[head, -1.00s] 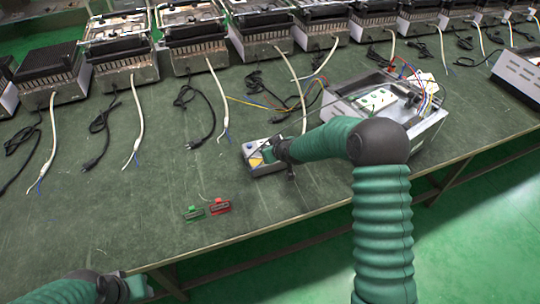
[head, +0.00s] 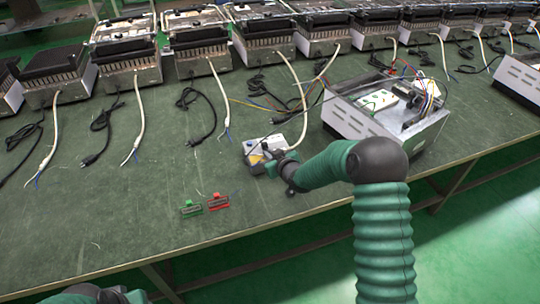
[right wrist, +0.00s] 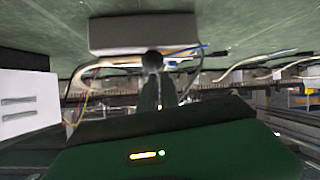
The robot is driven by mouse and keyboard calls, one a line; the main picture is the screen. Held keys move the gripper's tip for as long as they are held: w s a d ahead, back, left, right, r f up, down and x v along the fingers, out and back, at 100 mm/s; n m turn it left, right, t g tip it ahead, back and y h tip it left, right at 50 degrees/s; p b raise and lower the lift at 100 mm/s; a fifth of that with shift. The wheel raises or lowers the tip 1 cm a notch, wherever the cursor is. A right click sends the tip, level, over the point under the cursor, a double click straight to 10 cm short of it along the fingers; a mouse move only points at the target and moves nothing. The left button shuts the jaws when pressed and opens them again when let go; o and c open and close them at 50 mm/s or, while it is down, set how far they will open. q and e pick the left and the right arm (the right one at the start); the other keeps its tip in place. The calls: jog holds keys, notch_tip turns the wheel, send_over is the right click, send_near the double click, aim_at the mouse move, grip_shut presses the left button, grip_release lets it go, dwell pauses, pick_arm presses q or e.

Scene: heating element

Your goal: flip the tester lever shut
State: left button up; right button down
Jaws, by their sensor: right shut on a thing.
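The tester (head: 252,146) is a small pale box with a yellow patch, on the green table left of the open heater. The lever's exact angle is hidden. My left gripper (head: 118,295) is at the bottom left edge, partly cut off, away from the tester.
An open metal heater casing (head: 350,118) with coloured wires stands right of the tester. A green clip (head: 190,208) and a red clip (head: 217,202) lie near the front edge. A row of heaters with loose cables lines the back. The table's left front is clear.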

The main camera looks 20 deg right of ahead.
jog(key=shift+s+d+f+g, duration=0.15)
jog(key=shift+s+f, duration=0.15)
jog(key=shift+f, duration=0.2)
jog(key=shift+s+a+f+g, duration=0.15)
jog(key=shift+s+f, duration=0.1)
jog(key=shift+f, duration=0.25)
jog(key=shift+d+r, duration=0.1)
jog(key=r+p, duration=0.1)
jog(key=w+r+p, duration=0.1)
jog(key=r, duration=0.1)
jog(key=r+p, duration=0.1)
jog(key=r, duration=0.1)
jog(key=shift+w+a+r, duration=0.15)
jog(key=shift+w+a, duration=0.05)
jog(key=shift+w, duration=0.1)
jog(key=s+f, duration=0.1)
jog(key=s, duration=0.8)
jog(key=shift+s+a+p, duration=0.15)
jog(key=shift+s+p, duration=0.15)
jog(key=shift+s, duration=0.05)
